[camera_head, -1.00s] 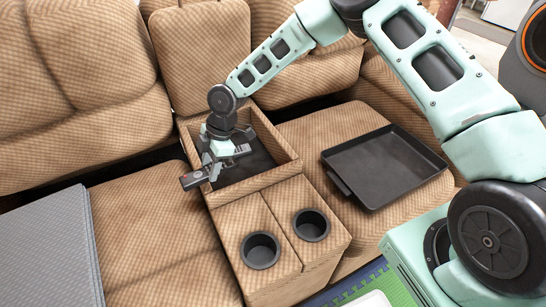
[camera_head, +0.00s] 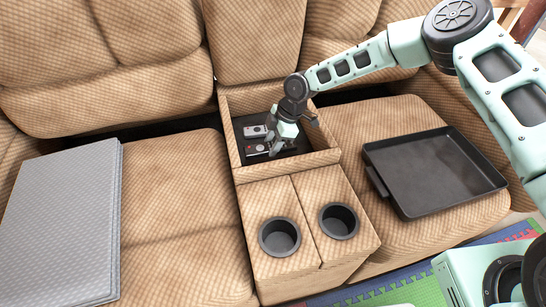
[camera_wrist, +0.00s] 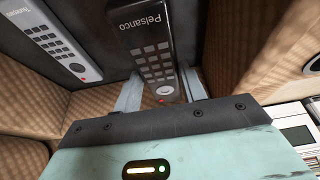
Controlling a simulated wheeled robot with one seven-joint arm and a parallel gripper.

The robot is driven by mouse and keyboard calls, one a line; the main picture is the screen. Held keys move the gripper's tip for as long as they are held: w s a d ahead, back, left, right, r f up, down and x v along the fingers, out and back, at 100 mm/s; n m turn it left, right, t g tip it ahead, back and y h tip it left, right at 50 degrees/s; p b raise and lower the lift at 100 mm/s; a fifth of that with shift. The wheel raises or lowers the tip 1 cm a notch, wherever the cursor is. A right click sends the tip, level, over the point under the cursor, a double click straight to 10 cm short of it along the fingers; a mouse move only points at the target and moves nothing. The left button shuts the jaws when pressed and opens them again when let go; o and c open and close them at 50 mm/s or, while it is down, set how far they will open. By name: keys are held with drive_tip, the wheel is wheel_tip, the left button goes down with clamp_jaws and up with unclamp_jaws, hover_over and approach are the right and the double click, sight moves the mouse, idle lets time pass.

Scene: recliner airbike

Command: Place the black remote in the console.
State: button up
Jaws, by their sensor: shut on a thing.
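The black remote (camera_head: 257,150), marked "Pelsanco", lies between the fingers of my gripper (camera_head: 273,147), which is shut on it. In the wrist view the remote (camera_wrist: 152,50) points away from my gripper (camera_wrist: 163,90), with its button face showing. The console (camera_head: 238,152) is a tan fabric box between the seats with an open, dark-floored compartment. My gripper and the remote are down inside the compartment's opening. I cannot tell whether the remote touches the floor. A second, greyer remote (camera_head: 255,131) lies in the compartment; it also shows at left in the wrist view (camera_wrist: 48,38).
Tan compartment walls stand close around my gripper. Two cup holders (camera_head: 279,237) sit at the console's front. A black tray (camera_head: 425,175) lies on the right seat and a grey flat slab (camera_head: 62,220) on the left seat. A colored mat (camera_head: 420,290) covers the floor.

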drive_tip(key=shift+f+b, duration=0.45)
drive_tip(key=shift+f, duration=2.7)
drive_tip(key=shift+f, duration=0.2)
drive_tip(key=o, duration=1)
drive_tip(key=shift+r, duration=0.15)
